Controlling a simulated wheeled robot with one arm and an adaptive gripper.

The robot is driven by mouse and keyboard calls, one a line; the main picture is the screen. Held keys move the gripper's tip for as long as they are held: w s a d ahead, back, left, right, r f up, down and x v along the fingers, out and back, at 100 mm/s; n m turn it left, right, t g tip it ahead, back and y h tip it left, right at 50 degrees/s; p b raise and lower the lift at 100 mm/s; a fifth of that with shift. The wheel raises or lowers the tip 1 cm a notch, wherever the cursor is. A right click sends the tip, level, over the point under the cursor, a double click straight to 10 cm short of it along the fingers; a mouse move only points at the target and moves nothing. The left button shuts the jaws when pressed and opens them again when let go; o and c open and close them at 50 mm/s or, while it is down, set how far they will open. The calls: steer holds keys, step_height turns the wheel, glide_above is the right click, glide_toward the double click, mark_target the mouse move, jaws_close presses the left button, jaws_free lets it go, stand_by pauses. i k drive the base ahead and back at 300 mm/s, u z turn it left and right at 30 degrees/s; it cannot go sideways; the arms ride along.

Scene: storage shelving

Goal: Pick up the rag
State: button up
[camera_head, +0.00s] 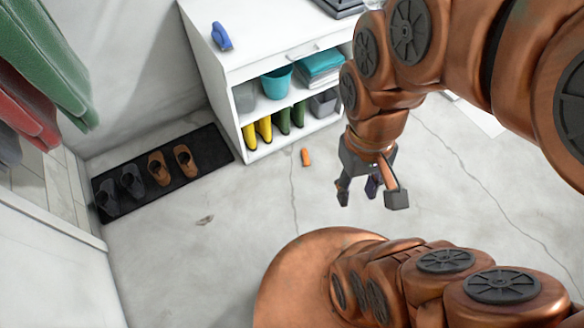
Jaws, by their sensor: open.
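No single thing is clearly the rag. Folded teal cloths (320,64) lie stacked on the upper shelf of the white shelving unit (218,75), right of a teal bucket. A small blue object (221,36), too small to identify, sits on the unit's top at the left. My gripper (370,193) hangs over the floor in front of the unit. Its dark fingers are spread, pointing down, with nothing seen between them. It is apart from the cloths and the blue object. My arm hides the unit's right end.
A small orange object (306,157) lies on the floor before the unit. Yellow boots (257,132) and green boots (290,118) stand on the lower shelf. Several shoes sit on a black mat (212,148). Green and red cloth (40,60) hangs at left. The middle floor is mostly clear.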

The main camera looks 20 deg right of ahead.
mark_target(304, 152)
steer(key=u, duration=0.3)
steer(key=k, duration=0.7)
steer(key=u, duration=1.05)
steer(key=i, duration=1.55)
steer(key=z, duration=0.6)
steer(key=i, duration=1)
steer(key=z, duration=1.15)
steer(key=i, duration=0.3)
steer(key=z, duration=0.25)
